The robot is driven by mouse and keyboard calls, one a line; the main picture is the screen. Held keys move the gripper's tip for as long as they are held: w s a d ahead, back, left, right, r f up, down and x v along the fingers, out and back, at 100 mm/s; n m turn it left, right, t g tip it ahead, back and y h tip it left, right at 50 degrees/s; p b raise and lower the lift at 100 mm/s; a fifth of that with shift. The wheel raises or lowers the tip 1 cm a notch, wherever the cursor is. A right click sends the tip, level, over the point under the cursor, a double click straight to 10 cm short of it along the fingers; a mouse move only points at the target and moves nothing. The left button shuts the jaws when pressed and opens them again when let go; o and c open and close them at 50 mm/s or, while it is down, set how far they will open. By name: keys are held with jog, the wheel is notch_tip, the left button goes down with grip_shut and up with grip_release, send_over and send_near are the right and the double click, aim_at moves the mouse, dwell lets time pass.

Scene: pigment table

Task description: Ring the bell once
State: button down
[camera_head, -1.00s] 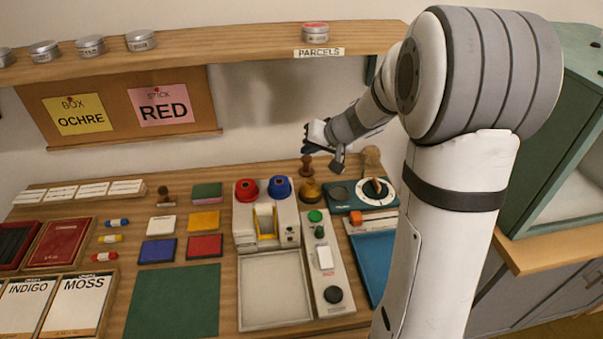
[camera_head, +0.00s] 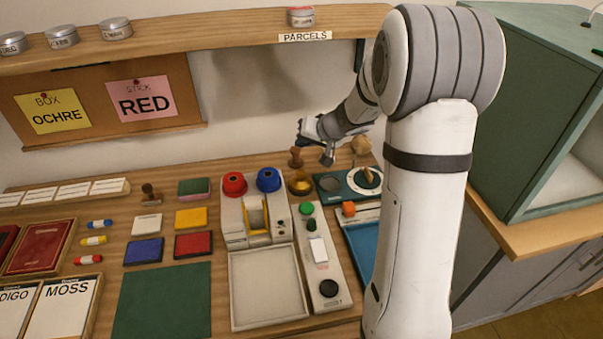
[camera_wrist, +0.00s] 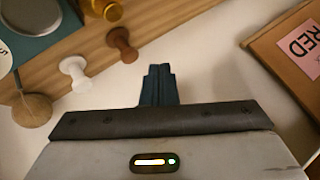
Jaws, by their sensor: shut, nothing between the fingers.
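The bell, a small brass dome (camera_head: 301,184), stands on the table behind the switch panel and left of the teal dial unit. In the wrist view part of the brass bell (camera_wrist: 108,9) shows at the top edge. My gripper (camera_head: 301,132) is up near the wall, above and behind the bell, apart from it. In the wrist view my gripper's dark blue fingers (camera_wrist: 159,75) are together and empty, with bare wall around them.
A brown wooden knob (camera_head: 295,157) stands just behind the bell. The wrist view also shows a white knob (camera_wrist: 74,69) and a round wooden ball (camera_wrist: 32,110). A red-and-blue-topped machine (camera_head: 250,207) stands left of the bell. The parcels shelf (camera_head: 225,28) runs along the wall above.

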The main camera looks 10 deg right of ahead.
jog(key=b, duration=0.4)
send_over(303, 174)
notch_tip(303, 174, down, 6)
jog(key=shift+d+f, duration=0.1)
jog(key=shift+f, duration=0.1)
jog(key=shift+f+b, duration=0.7)
jog(key=shift+b, duration=0.3)
jog(key=shift+f+b, duration=0.9)
jog(key=shift+b, duration=0.75)
dwell(1.4)
jog(key=shift+r, duration=0.1)
jog(key=shift+r+p, duration=0.4)
jog(key=shift+r, duration=0.45)
jog(key=shift+r+p, duration=1.35)
jog(key=shift+r, duration=1.2)
